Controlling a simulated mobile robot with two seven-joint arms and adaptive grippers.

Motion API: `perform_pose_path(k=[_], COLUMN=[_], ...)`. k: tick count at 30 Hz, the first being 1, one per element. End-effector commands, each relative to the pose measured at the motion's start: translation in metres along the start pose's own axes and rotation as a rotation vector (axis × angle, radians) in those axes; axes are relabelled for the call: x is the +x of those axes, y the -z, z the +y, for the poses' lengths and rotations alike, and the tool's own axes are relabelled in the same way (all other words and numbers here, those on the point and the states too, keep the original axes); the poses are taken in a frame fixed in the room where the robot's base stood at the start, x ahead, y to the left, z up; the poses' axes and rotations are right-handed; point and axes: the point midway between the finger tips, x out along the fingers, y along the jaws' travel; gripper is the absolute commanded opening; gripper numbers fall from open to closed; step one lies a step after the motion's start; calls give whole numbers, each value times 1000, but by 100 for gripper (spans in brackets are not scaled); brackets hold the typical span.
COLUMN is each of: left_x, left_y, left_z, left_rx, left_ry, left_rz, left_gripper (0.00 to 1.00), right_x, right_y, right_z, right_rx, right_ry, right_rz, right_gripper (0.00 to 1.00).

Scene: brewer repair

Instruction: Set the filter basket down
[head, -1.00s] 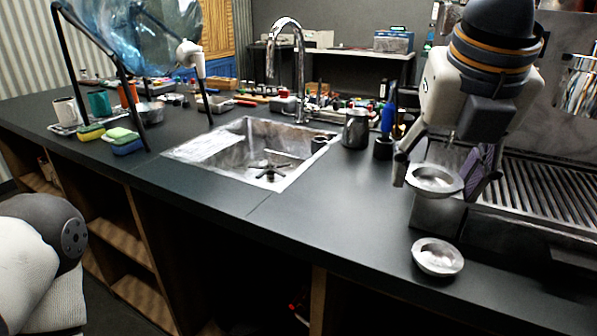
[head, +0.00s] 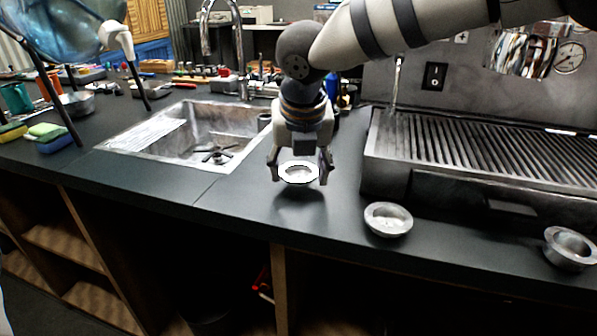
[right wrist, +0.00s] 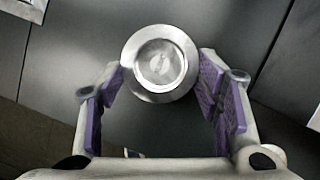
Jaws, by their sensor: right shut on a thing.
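My right gripper (head: 299,178) is shut on a shiny round metal filter basket (head: 299,173), with one finger on each side of it. It hangs just above the dark counter (head: 240,200), between the sink and the drip grate, with a shadow below; I cannot tell if it touches. In the right wrist view the basket (right wrist: 160,63) faces the camera, its rim between the purple-padded fingertips. A second, similar metal basket (head: 388,218) stands on the counter to the right. My left gripper is not in view.
A sink (head: 170,150) is left of my right gripper. The machine's ribbed drip grate (head: 480,150) is at the right. A metal cup (head: 570,248) stands near the front right edge. The counter in front of the gripper is clear.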

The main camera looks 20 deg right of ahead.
Motion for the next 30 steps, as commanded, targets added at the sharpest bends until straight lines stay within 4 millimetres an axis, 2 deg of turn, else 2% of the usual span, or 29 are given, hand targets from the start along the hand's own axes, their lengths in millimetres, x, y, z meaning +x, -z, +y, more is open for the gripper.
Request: perform_pose_path(k=[2, 11, 12, 15, 25, 28, 30], left_x=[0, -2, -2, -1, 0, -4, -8], left_y=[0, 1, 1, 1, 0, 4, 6], left_z=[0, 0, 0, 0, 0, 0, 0], left_rx=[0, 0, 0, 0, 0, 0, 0], left_ry=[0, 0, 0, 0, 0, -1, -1], left_rz=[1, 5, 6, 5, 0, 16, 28], left_gripper=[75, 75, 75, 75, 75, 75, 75], right_x=[8, 10, 11, 11, 8, -12, -33], right_y=[4, 5, 5, 5, 4, 2, 2], right_z=[0, 0, 0, 0, 0, 0, 0], right_rx=[-2, 0, 0, 0, 1, 2, 3], right_ry=[-2, -2, -2, -2, -3, -4, -7], right_rz=[-2, -4, -4, -4, -4, -10, -13], right_gripper=[33, 33, 60, 78, 78, 78, 78])
